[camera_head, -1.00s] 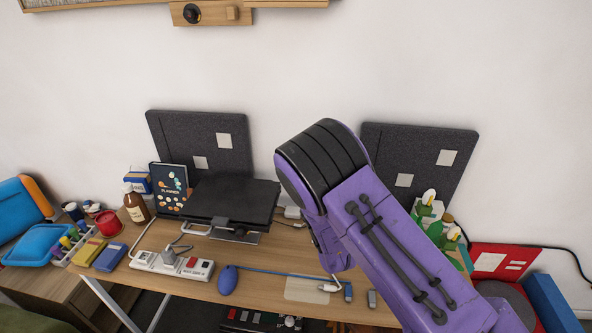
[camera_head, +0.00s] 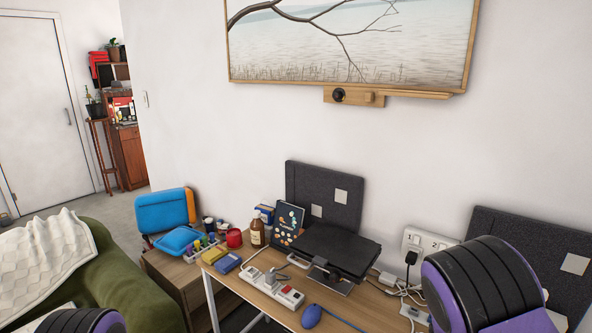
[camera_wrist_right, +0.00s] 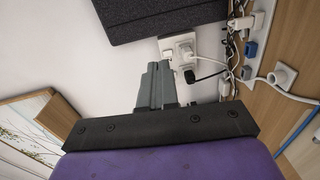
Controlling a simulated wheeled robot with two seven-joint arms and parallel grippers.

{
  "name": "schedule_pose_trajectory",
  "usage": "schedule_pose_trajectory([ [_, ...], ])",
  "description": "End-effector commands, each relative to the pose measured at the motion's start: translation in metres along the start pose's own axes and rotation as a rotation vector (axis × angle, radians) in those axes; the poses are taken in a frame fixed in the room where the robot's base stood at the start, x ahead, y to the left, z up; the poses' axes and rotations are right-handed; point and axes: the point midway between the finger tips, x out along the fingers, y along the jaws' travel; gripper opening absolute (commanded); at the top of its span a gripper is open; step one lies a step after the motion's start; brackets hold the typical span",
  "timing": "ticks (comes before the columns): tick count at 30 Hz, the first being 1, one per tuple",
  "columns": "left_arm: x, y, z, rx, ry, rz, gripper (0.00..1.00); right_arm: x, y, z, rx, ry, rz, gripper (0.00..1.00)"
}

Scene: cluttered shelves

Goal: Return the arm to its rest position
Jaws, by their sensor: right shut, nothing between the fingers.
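My right gripper (camera_wrist_right: 156,68) shows in the right wrist view with its grey fingers together and nothing between them. It is in front of the white wall, with the wall socket (camera_wrist_right: 182,50) and its plugs just beyond and to the right of the fingertips. In the head view only a purple and black part of my right arm (camera_head: 485,285) shows at the bottom right; the gripper itself is hidden or out of frame there. A small part of my left arm (camera_head: 82,321) shows at the bottom left edge. My left gripper is not in view.
The wooden desk (camera_head: 345,310) carries a black laptop on a stand (camera_head: 340,250), a power strip (camera_head: 272,287) and a red cup (camera_head: 234,238). A dark panel (camera_head: 535,255) leans at the right near my arm. A green sofa (camera_head: 110,275) stands at the left.

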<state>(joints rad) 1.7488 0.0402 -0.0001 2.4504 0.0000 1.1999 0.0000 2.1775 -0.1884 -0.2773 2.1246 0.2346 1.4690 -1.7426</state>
Motion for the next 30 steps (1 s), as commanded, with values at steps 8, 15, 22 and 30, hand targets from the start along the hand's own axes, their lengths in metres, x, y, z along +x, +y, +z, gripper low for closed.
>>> schedule_pose_trajectory([
  [8,0.0,0.001,-0.001,0.0,0.002,0.001,0.0,-0.002,-0.005,-0.011,0.221,0.023,-0.031,0.0],
  [15,0.0,0.0,-0.001,0.0,0.001,0.001,0.0,-0.017,-0.029,-0.008,0.525,0.015,-0.134,0.0],
  [22,0.003,0.001,0.001,0.0,0.001,0.001,0.0,-0.077,-0.117,0.014,0.97,-0.15,-0.411,0.0],
  [30,0.01,0.001,0.003,0.0,0.001,0.001,0.0,-0.245,-0.244,0.076,1.306,-0.703,-0.781,0.0],
])
